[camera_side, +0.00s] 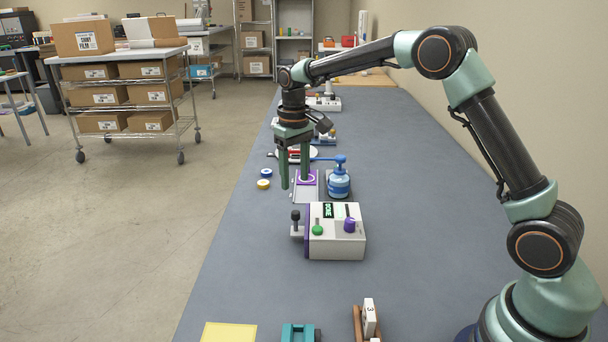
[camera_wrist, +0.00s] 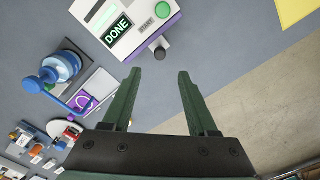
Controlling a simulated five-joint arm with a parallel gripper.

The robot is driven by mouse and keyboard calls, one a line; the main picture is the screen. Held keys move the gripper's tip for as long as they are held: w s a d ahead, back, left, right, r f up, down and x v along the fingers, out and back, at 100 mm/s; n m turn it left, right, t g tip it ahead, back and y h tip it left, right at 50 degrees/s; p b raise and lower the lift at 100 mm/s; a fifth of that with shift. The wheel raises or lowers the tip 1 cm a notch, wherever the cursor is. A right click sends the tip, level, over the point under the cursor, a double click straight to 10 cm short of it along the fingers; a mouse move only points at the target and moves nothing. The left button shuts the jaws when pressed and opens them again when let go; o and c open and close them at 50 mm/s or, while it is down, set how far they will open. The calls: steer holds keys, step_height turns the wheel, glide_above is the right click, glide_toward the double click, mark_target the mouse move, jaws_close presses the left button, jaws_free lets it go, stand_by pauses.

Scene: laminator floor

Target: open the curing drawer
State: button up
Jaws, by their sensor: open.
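The curing unit is a white box with purple trim (camera_side: 347,241), a DONE display, a green button and a purple knob on top. A black knob on a post (camera_side: 296,216) stands on a small grey ledge (camera_side: 297,232) at its left side, close against the box; this looks like the drawer handle. In the wrist view the dark knob (camera_wrist: 160,54) shows just beyond my fingertips, between their lines. My gripper (camera_side: 294,183) is open and empty, pointing down, beyond and above the knob; its fingers also show in the wrist view (camera_wrist: 160,73).
Blue and yellow rolls (camera_side: 264,184) lie to the left. A yellow sheet (camera_side: 228,332), a teal block (camera_side: 298,333) and a brown holder lie in front. The bench left of the box is clear.

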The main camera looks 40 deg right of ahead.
mark_target(296, 212)
step_height(296, 212, down, 9)
steer(key=shift+f, duration=0.15)
stand_by(0.4)
jaws_close()
stand_by(1.2)
